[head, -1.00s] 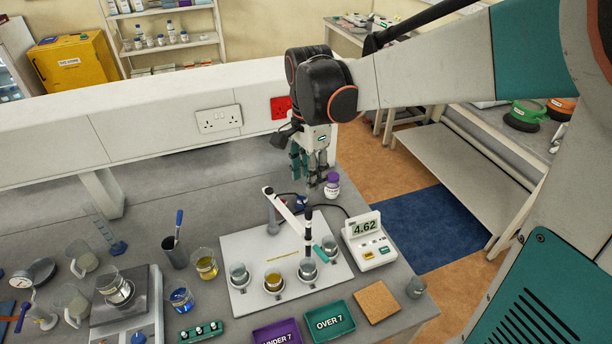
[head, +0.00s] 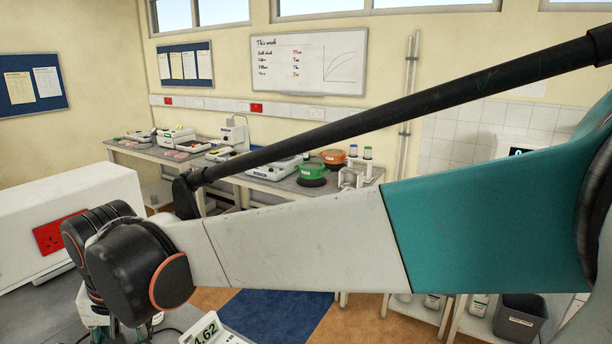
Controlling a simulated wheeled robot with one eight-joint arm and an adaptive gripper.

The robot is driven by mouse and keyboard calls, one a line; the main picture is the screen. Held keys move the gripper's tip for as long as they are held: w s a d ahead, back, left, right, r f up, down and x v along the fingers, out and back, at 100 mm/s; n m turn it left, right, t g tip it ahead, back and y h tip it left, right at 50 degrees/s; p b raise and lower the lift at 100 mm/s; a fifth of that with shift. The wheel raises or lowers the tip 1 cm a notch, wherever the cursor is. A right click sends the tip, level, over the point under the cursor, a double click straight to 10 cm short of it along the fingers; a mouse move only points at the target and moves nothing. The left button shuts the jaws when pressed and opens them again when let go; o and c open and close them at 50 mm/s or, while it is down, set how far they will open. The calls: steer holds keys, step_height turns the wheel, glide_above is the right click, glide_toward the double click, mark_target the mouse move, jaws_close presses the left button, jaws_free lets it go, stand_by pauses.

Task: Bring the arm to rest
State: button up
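My arm stretches across the head view from the right edge to the lower left, with a pale grey and teal link and a dark rod above it. Its black wrist joint with an orange ring is at the lower left. Only a small white and green piece of my gripper (head: 97,322) shows below the wrist, at the bottom edge. Its fingers are out of the picture, so I cannot tell whether they are open or shut or hold anything.
A white bench divider (head: 65,215) with a red socket is at left. A back bench holds a green pot (head: 311,170) and an orange pot (head: 333,157). A blue mat (head: 275,312) lies on the floor.

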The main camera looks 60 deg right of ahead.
steer(key=s+f+n+t+b, duration=0.2)
steer(key=s+f+n+b, duration=0.2)
steer(key=f+b, duration=0.2)
steer(key=s+f+n+t+b, duration=0.2)
steer(key=s+f+n+b, duration=0.2)
steer(key=f+b, duration=0.2)
step_height(320, 180, down, 3)
steer(key=shift+r+n, duration=0.1)
steer(key=shift+n, duration=0.2)
